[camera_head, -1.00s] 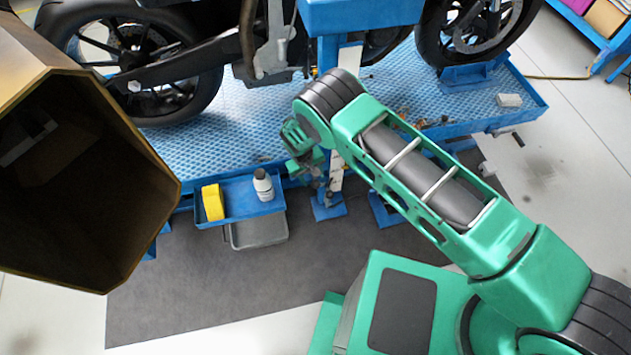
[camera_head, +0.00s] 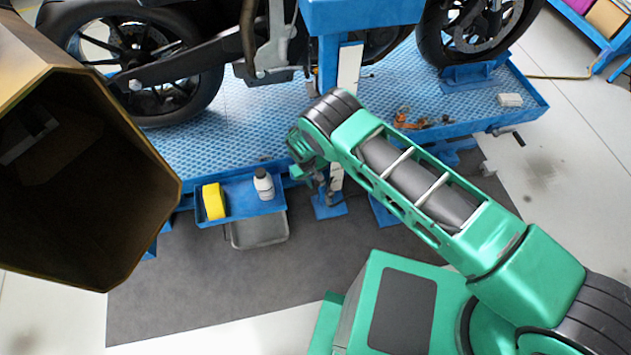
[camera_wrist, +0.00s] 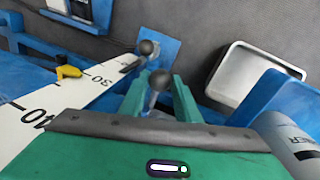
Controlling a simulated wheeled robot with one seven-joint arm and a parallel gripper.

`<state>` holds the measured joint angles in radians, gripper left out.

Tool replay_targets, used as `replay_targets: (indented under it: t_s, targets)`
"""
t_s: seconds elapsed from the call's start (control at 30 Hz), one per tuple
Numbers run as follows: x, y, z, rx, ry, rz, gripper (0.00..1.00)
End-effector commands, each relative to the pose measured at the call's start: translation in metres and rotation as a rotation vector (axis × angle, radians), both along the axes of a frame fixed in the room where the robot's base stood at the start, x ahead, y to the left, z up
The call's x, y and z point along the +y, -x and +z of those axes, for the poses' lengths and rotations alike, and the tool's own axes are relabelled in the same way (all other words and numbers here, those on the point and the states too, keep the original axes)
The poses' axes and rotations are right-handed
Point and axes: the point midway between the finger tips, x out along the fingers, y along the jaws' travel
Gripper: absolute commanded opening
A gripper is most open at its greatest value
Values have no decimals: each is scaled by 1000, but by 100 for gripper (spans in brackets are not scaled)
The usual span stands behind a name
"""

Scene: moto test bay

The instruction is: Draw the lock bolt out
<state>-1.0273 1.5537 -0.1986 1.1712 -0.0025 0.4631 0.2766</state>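My gripper (camera_wrist: 159,86) shows in the wrist view as two green fingers standing apart. A dark ball knob (camera_wrist: 160,79) on a light metal stem is between them, with a gap visible on either side. This looks like the lock bolt's knob, but I cannot tell for sure. A second dark ball knob (camera_wrist: 147,47) sits just beyond, near a blue plate at the end of the white scale (camera_wrist: 70,105). In the head view my gripper is small and partly hidden by my wrist, beside the blue lift post, and the knobs cannot be made out.
A blue side tray (camera_head: 240,202) holds a yellow block (camera_head: 213,201) and a white bottle (camera_head: 264,185). A grey bin (camera_head: 259,232) stands below on the dark mat. A yellow pointer (camera_wrist: 68,72) lies by the scale. The blue lift platform (camera_head: 225,130) carries a motorcycle.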

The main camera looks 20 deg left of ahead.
Motion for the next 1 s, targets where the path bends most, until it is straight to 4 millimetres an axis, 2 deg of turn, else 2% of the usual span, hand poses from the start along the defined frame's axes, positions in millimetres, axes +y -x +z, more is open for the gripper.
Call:
replay_targets:
  t_s: [0.17, 0.4, 0.67, 0.7, 0.77, 1.0]
  targets:
    - [10, 6, 0, 1, 0, 2, 0]
    - [44, 27, -1, 1, -2, 2, 0]
    - [48, 30, 0, 3, -4, 4, 0]
    - [49, 30, 0, 3, -5, 4, 34]
    - [49, 30, 0, 2, -5, 4, 47]
    - [47, 29, 0, 1, -2, 2, 47]
